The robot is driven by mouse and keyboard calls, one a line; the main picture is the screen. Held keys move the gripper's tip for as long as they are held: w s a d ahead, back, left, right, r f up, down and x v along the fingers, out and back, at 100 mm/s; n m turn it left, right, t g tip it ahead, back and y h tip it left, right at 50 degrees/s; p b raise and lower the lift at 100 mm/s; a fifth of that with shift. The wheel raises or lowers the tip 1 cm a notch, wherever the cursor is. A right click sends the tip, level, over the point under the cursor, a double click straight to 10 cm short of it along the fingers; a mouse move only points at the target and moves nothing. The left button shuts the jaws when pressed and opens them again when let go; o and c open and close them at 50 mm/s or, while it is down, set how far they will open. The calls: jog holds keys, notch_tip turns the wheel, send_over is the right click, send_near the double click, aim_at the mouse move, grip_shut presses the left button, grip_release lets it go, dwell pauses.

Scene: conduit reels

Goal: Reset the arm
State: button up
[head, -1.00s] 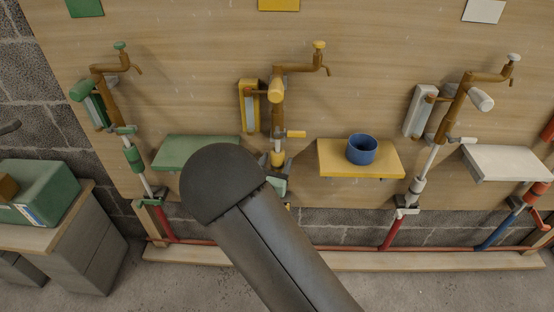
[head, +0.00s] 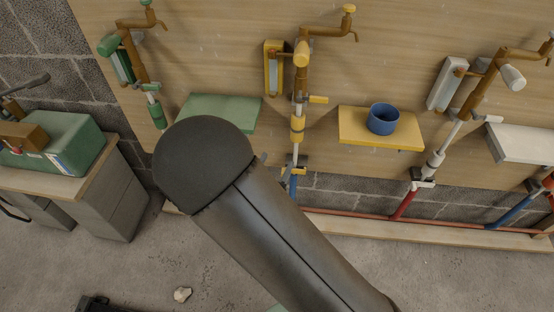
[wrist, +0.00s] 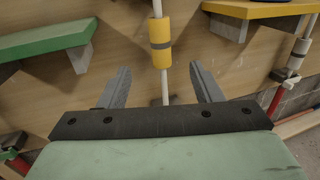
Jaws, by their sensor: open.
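My gripper (wrist: 158,88) shows in the wrist view with its two grey fingers spread apart and nothing between them. Beyond the fingers, a white pipe with a yellow sleeve (wrist: 161,42) runs down the board, apart from them. In the head view my dark arm crosses the lower middle and hides the gripper. The yellow-marked pipe station (head: 300,85) stands just above and to the right of my arm.
A blue cup (head: 383,119) stands on the yellow shelf (head: 352,132). The green shelf (head: 222,112) is partly behind my arm, and a white shelf (head: 525,143) is at right. A green box (head: 75,140) sits on a cabinet at left. Floor at lower left is mostly clear.

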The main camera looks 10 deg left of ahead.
dwell(0.3)
jog(key=s+d+r+m+g+h+p, duration=0.4)
jog(key=d+r+m+g, duration=0.4)
jog(key=d, duration=0.4)
jog(key=s+d+r+m+g+h+p, duration=0.2)
jog(key=d+r+m+g+h+p, duration=0.2)
jog(key=d+r+m+g+p, duration=0.65)
jog(key=s+d+r+m+y+p, duration=0.2)
jog(key=s+d+r+m+y, duration=0.2)
jog(key=s+d+m, duration=0.3)
jog(key=s+a+r+m+t+y+p, duration=0.1)
jog(key=s+a+r+m+y+p, duration=0.3)
jog(key=r+m+y, duration=0.3)
jog(key=shift+s+a+r+m+y+p, duration=0.3)
jog(key=shift+s+r+m+p, duration=0.3)
jog(key=shift+r, duration=0.3)
jog(key=shift+w, duration=0.15)
